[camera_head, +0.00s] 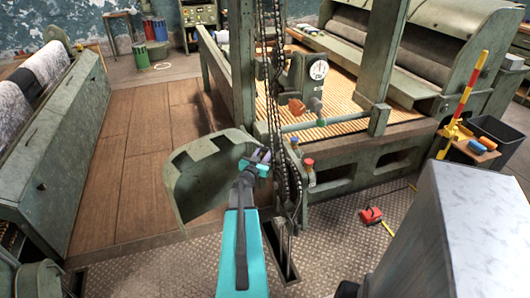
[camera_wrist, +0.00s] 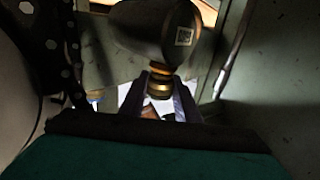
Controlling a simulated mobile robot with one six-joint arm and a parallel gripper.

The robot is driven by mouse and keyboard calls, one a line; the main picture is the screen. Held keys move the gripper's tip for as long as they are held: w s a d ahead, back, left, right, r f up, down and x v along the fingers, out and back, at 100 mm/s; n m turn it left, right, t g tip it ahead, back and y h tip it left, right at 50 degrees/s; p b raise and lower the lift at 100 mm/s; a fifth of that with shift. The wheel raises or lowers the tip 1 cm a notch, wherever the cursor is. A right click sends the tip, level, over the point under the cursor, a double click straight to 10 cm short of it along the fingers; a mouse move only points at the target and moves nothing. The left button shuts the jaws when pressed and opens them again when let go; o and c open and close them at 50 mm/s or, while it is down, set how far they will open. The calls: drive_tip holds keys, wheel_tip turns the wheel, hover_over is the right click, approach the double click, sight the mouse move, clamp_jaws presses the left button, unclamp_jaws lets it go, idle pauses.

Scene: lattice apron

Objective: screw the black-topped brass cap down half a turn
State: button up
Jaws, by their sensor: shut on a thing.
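In the wrist view, the brass cap (camera_wrist: 160,84) shows as a brass piece with a dark band, just below a dark rounded body with a small square label (camera_wrist: 183,36). My gripper (camera_wrist: 161,88) has one finger on each side of the brass piece and is shut on it. The cap's black top is not clearly visible. In the head view, my gripper (camera_head: 257,160) is at the end of my teal arm, beside hanging chains and inside a curved green guard. The cap cannot be made out there.
The notched green guard (camera_head: 180,190) curves around the left of my gripper. Black chains (camera_head: 282,165) hang close on its right. Red and blue-topped fittings (camera_head: 308,164) sit right of the chains. A red tape measure (camera_head: 371,215) lies on the floor plate.

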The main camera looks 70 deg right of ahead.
drive_tip(key=shift+w+d+r+m+g+p, duration=0.1)
drive_tip(key=shift+r+m+g+p, duration=0.3)
drive_tip(key=shift+p, duration=0.95)
drive_tip(key=shift+f+m+g+p, duration=0.15)
drive_tip(key=shift+m+g+p, duration=0.35)
drive_tip(key=shift+g+p, duration=0.45)
drive_tip(key=shift+m+g+y+p, duration=0.3)
drive_tip(key=shift+m+g+p, duration=0.1)
drive_tip(key=shift+g+p, duration=0.15)
drive_tip(key=shift+g, duration=0.3)
drive_tip(key=shift+f, duration=0.15)
drive_tip(key=o, duration=1)
drive_tip(key=shift+o, duration=0.2)
drive_tip(key=shift+f, duration=0.1)
